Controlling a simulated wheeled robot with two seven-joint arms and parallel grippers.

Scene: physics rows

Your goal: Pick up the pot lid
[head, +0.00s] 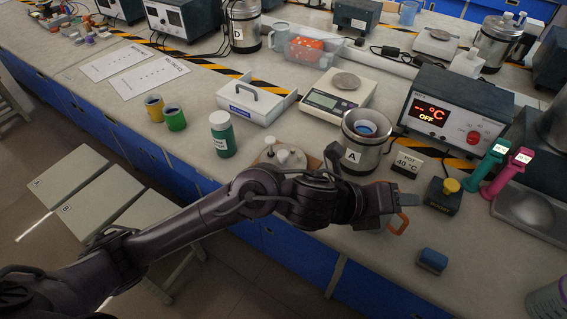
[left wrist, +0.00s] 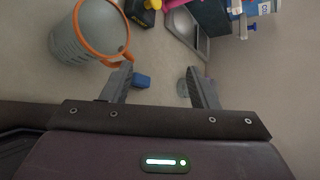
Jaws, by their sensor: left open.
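A lid with white knobs (head: 290,157) lies on a brown board left of the metal pot labelled A (head: 367,158). My left forearm hides the front of the board. The pot stands uncovered, with something blue inside. My left gripper (head: 396,202) is open and empty, right of the lid and in front of the pot, over the bench. In the left wrist view the open fingers (left wrist: 155,76) have bench surface between them, and the lid is not seen there. My right gripper is not in view.
An orange-rimmed grey mug (left wrist: 62,45) is close to my left gripper; its orange handle (head: 400,224) shows in the head view. A blue block (head: 432,261) lies near the front edge. A green-labelled bottle (head: 222,136) stands left of the lid. A heater box (head: 455,108) stands behind.

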